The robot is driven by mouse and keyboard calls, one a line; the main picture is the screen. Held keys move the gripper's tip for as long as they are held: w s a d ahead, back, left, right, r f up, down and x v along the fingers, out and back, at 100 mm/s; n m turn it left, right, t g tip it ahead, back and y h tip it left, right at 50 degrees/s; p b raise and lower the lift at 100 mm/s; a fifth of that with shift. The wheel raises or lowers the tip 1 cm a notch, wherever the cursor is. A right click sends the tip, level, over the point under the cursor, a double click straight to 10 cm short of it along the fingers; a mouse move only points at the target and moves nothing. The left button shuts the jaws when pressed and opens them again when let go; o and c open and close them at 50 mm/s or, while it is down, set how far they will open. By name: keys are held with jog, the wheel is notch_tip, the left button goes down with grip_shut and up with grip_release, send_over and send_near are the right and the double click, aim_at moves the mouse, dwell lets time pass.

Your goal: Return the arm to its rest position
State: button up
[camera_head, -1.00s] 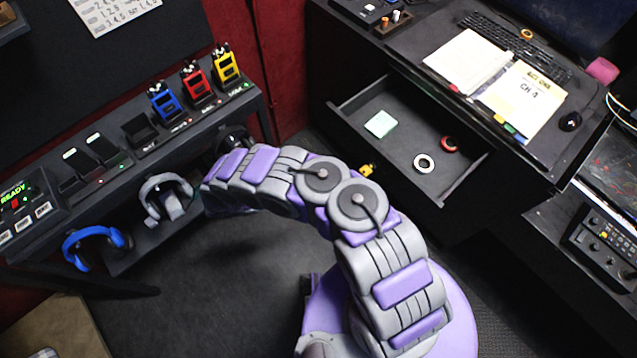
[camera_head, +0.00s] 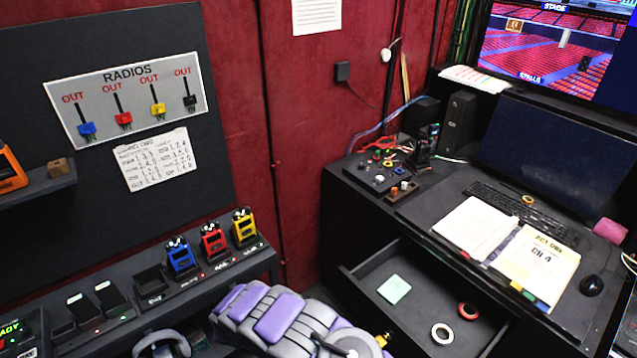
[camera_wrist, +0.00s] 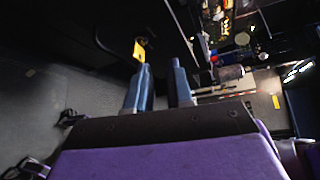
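My arm (camera_head: 285,315), in grey and purple segments, shows at the bottom middle of the head view. It is bent, and its lower part is cut off by the frame edge. In the wrist view my gripper (camera_wrist: 161,75) has two blue-grey fingers standing apart, with nothing visible between them. A small yellow thing (camera_wrist: 139,50) shows by the left fingertip; I cannot tell whether they touch. The gripper's fingers cannot be made out in the head view.
A shelf (camera_head: 105,345) with blue (camera_head: 181,257), red (camera_head: 213,242) and yellow (camera_head: 244,228) radios runs along the left wall. An open drawer (camera_head: 410,310) juts from the desk (camera_head: 440,205) at right. It holds a green pad (camera_head: 394,289) and white (camera_head: 442,333) and red (camera_head: 468,311) rings.

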jog(key=s+d+r+m+g+y, duration=0.35)
jog(key=d+r+m, duration=0.45)
jog(key=r, duration=0.4)
jog(key=s+d+r+m+g+y, duration=0.2)
jog(key=s+d+r+m+g, duration=0.3)
jog(key=r+m, duration=0.6)
jog(key=s+a+r+m+t+y, duration=0.2)
jog(key=s+r+m+y, duration=0.2)
jog(key=s+m, duration=0.3)
jog(key=s+a+r+m+t+y, duration=0.2)
jog(key=s+r+m+y, duration=0.3)
jog(key=s, duration=0.9)
jog(key=m+t+y, duration=0.1)
jog(key=m, duration=0.2)
jog(key=shift+w+d, duration=0.1)
